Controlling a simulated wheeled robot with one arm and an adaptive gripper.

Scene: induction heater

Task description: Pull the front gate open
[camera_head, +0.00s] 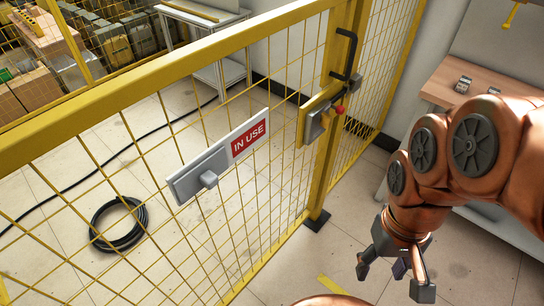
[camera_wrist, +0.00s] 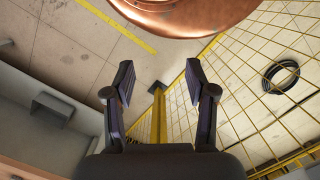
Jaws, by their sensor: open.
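The front gate (camera_head: 165,84) is a yellow frame with wire mesh, crossing the head view from left to the post (camera_head: 325,150). It looks shut against the post. A black handle (camera_head: 345,55) and a latch block with a red knob (camera_head: 322,117) sit at the post. An "IN USE" slider sign (camera_head: 225,155) hangs on the mesh. My gripper (camera_head: 393,272) is open and empty, right of and apart from the gate, pointing down. In the wrist view its two fingers (camera_wrist: 161,100) are spread, with the yellow post (camera_wrist: 158,120) and mesh seen beyond them.
A wooden-topped workbench (camera_head: 455,75) with small metal parts stands at the right, close to my arm. A black coiled hose (camera_head: 118,243) lies on the tiled floor behind the mesh. Boxes (camera_head: 45,75) and a white table (camera_head: 215,75) stand farther back. Yellow tape (camera_head: 332,285) marks the floor.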

